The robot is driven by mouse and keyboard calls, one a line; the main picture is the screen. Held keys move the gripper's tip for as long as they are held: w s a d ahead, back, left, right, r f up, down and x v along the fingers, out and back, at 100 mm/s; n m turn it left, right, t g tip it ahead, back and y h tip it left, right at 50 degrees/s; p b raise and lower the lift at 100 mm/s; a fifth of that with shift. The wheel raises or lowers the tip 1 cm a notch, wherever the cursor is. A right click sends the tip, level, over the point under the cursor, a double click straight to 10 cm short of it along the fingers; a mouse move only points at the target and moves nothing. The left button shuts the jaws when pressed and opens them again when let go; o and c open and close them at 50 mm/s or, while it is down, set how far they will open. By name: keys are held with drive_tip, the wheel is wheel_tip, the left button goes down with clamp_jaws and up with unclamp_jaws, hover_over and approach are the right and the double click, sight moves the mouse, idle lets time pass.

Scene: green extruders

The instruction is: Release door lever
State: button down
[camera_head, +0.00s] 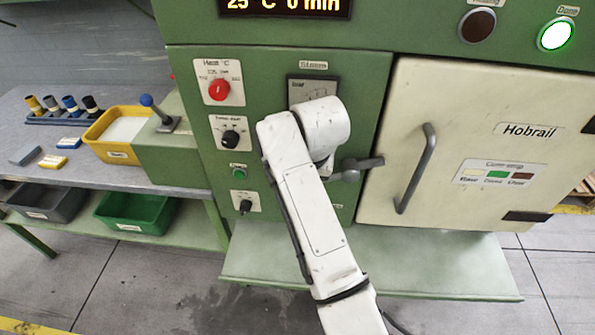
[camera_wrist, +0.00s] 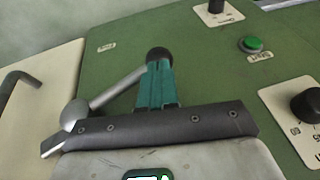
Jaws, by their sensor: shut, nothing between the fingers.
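The grey door lever (camera_head: 365,165) sits on the green panel beside the cream door (camera_head: 480,110). Its latch end reaches toward the door, and my arm hides part of it in the head view. In the wrist view the lever shows a round hub, a grey rod (camera_wrist: 115,90) and a black knob (camera_wrist: 158,53). My gripper (camera_wrist: 157,68) has teal fingers, shut and empty, with their tips right at the knob. I cannot tell whether they touch it. In the head view my wrist hides the fingers. The door looks closed.
A vertical door handle (camera_head: 416,168) stands out from the door. Knobs and a green button (camera_head: 238,171) are on the panel left of my arm. A green ledge (camera_head: 440,262) juts out below. A side bench with a yellow bin (camera_head: 118,157) is at the left.

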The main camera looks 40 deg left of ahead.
drive_tip(key=w+d+f+n+t+h+b, duration=0.1)
drive_tip(key=w+d+f+t+h+b, duration=0.1)
drive_tip(key=f+h+b, duration=0.4)
drive_tip(key=shift+w+d+f+t+h, duration=0.2)
drive_tip(key=shift+d+f+t+h, duration=0.2)
drive_tip(key=shift+d+f+t, duration=1.05)
drive_tip(key=shift+a+f+g, duration=0.25)
drive_tip(key=shift+a+f, duration=0.1)
drive_tip(key=shift+f, duration=0.15)
drive_tip(key=shift+r, duration=0.1)
